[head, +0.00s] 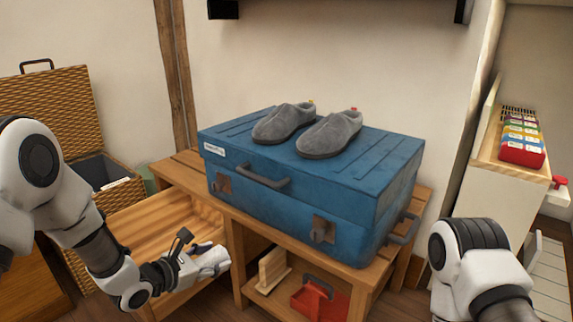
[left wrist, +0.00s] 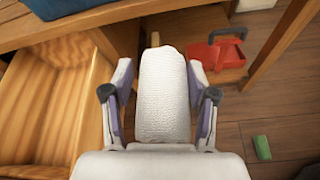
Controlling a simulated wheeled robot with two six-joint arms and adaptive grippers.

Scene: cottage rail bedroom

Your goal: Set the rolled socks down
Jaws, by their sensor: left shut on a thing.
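My left gripper (head: 200,262) is shut on the rolled socks (head: 214,260), a white knitted roll. In the left wrist view the socks (left wrist: 162,95) stand out lengthwise between the two fingers. They are held in front of the wooden bench, by the right side of an open drawer (left wrist: 45,112). In the head view the drawer (head: 155,225) looks empty where it shows. My right arm comes in at the lower right, and its gripper is out of the picture.
A blue suitcase (head: 300,190) stands on the bench, with grey slippers (head: 330,135) on its lid. A red caddy (head: 318,300) sits on the lower shelf. An open wicker hamper (head: 45,100) stands at the left. A green block (left wrist: 262,148) lies on the floor.

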